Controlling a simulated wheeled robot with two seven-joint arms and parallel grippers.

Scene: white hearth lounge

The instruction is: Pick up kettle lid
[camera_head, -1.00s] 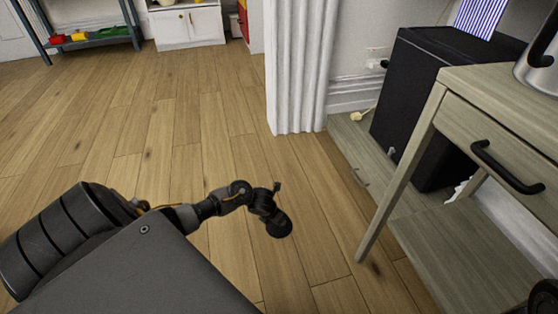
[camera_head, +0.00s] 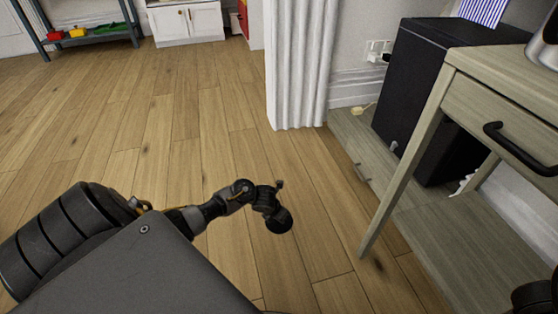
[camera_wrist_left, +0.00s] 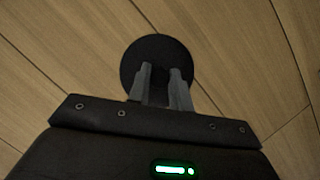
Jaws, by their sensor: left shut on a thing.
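The kettle lid (camera_head: 280,221) is a small round black disc, held above the wooden floor. In the left wrist view the lid (camera_wrist_left: 157,52) sits at the tips of two grey fingers. My left gripper (camera_wrist_left: 162,78) is shut on it; in the head view this gripper (camera_head: 267,204) is small and dark. A metal kettle (camera_head: 546,45), cut off by the right edge, stands on the wooden side table (camera_head: 455,75). My right gripper does not show clearly.
The side table has a drawer with a black handle (camera_head: 520,150) and a low shelf. A black box-shaped unit (camera_head: 420,95) stands behind it. A white fluted column (camera_head: 300,65) rises at centre. Open floor (camera_head: 130,130) lies to the left.

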